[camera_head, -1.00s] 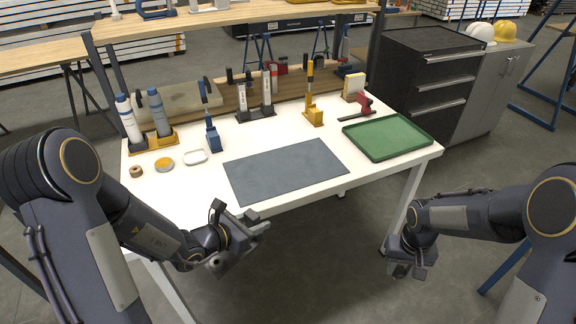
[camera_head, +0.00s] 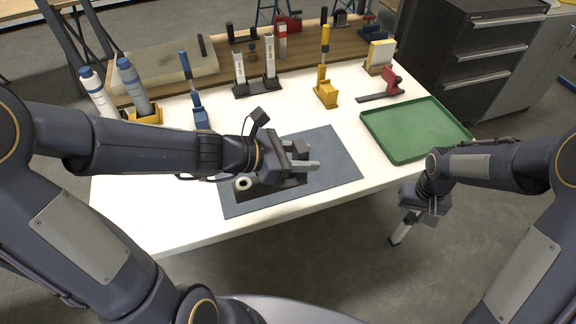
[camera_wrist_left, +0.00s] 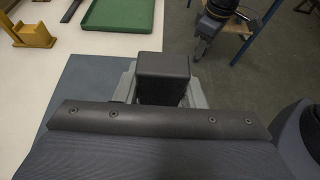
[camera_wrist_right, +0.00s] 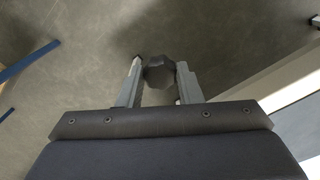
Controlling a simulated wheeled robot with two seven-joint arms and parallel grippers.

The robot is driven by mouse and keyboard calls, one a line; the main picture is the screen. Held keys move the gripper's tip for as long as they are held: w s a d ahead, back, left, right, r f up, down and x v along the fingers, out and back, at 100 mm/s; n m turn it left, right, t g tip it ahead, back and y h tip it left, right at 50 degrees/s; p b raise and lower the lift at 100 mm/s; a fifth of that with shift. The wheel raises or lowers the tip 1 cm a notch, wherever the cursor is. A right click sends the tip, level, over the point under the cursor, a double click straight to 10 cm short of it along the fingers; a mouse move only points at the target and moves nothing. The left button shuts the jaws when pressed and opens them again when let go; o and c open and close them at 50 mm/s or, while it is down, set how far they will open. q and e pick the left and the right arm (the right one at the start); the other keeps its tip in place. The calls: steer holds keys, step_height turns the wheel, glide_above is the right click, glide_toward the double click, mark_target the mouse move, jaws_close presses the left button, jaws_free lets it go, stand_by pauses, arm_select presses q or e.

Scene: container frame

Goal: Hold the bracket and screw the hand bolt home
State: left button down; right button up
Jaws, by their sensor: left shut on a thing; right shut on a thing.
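My left gripper (camera_head: 300,160) is over the grey mat (camera_head: 335,150). It is shut on a dark block-shaped part, seemingly the bracket (camera_wrist_left: 163,72), which sits between its fingers in the left wrist view. Whether the part touches the mat I cannot tell. My right gripper (camera_head: 408,228) is in front of the table, past its front edge and above the floor. It is shut on a dark faceted knob, seemingly the hand bolt (camera_wrist_right: 158,72), which shows between its fingertips in the right wrist view. The bolt's shank is hidden, and the two grippers are well apart.
A green tray (camera_head: 372,118) lies at the right of the white table. Behind the mat stand a yellow-based tool (camera_head: 326,92), a blue-based tool (camera_head: 200,115), a red clamp (camera_head: 390,83) and white-blue bottles (camera_head: 97,92). The table's front right is clear.

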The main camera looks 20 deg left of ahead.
arm_select(q)
steer(key=shift+w, duration=0.1)
steer(key=w+f, duration=0.9)
steer(key=w, duration=0.4)
steer(key=shift+w+f+p, duration=0.15)
steer(key=shift+w+p, duration=0.1)
steer(key=shift+p, duration=0.2)
steer(key=shift+d, duration=0.1)
steer(key=shift+w+f, duration=0.2)
steer(key=shift+f, duration=1.65)
steer(key=shift+f, duration=0.1)
